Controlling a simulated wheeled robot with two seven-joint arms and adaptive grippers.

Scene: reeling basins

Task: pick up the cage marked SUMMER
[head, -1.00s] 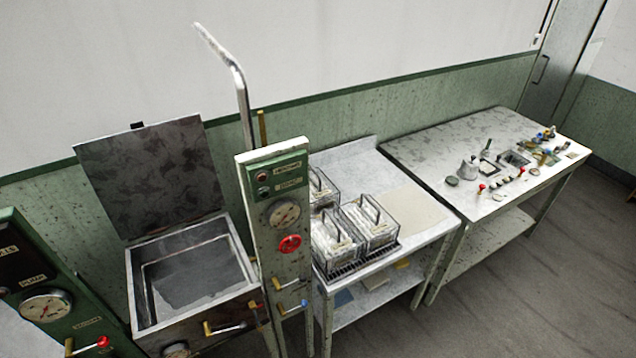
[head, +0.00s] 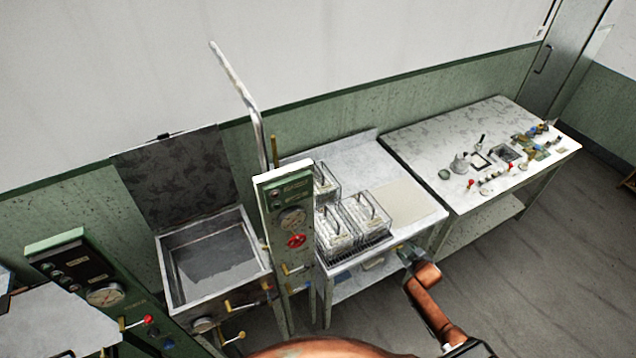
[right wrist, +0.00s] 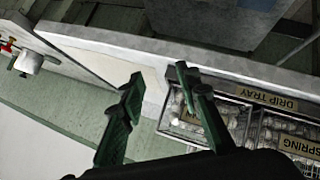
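Three clear wire-handled cages stand together on the side table: a front left cage (head: 333,240), a front right cage (head: 368,218) and a back cage (head: 326,183). Their labels are too small to read in the head view. In the right wrist view one cage reads SPRING (right wrist: 298,143); a neighbouring cage (right wrist: 195,118) has a label I cannot read. I cannot tell which cage is SUMMER. My right gripper (head: 406,252) is at the table's front edge, right of the cages; its fingers (right wrist: 159,78) are apart and empty. My left gripper is out of view.
The cages stand on a dark drip tray (head: 352,254) on the side table (head: 425,212). A green control post (head: 287,225) rises just left of them, beside an open basin (head: 212,262). A bench (head: 440,145) with small items stands to the right.

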